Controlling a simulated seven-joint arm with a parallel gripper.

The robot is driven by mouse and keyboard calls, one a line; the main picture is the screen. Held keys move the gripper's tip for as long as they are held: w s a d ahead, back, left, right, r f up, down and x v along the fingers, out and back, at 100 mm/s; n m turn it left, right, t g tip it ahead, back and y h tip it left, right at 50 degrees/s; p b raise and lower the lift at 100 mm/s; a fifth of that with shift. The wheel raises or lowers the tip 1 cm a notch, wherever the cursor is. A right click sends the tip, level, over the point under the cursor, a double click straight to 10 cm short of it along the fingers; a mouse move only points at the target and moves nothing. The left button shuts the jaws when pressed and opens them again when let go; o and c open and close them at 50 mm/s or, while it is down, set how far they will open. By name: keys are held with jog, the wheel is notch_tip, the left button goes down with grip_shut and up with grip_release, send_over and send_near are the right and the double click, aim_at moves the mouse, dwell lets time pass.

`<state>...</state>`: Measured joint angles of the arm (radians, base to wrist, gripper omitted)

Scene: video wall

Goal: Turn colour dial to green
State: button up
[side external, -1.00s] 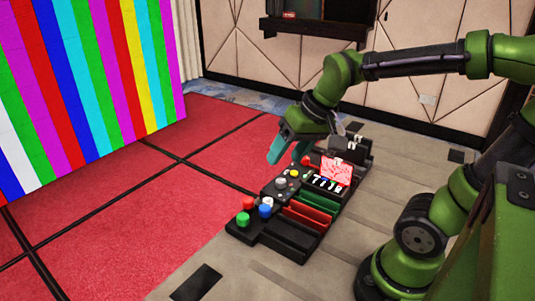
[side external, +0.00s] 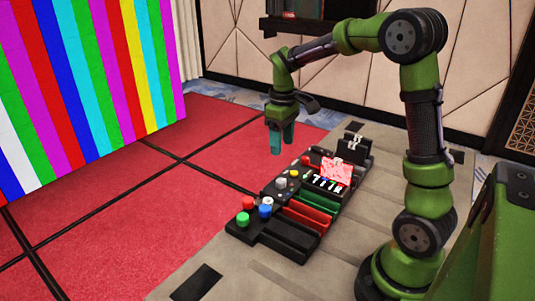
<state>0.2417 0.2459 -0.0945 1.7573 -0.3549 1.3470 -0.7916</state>
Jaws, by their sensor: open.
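A black control console (side external: 325,205) stands on the floor in the middle. A grey-white knob (side external: 281,184) and a small yellow control (side external: 294,174) sit on its middle section. Red (side external: 248,203), blue (side external: 265,211) and green (side external: 243,218) round caps stand at its near left end, with a white one (side external: 268,201) beside them. I cannot tell which control is the colour dial or where it points. My gripper (side external: 282,150) is open, with teal fingers pointing down. It appears above the console's far left side, apart from the controls.
A large screen (side external: 90,85) at the left shows vertical colour stripes. A lit red panel (side external: 336,171) stands up from the console. Red flooring (side external: 120,215) lies open to the left, and a dark shelf (side external: 320,27) hangs on the back wall.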

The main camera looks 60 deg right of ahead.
aim_at(281, 180)
notch_tip(281, 180, down, 12)
jog(key=shift+f, duration=0.1)
dwell(0.4)
jog(key=c, duration=1)
jog(key=shift+c, duration=0.2)
jog(key=shift+m, duration=0.3)
jog(key=m, duration=0.3)
jog(key=shift+m, duration=2)
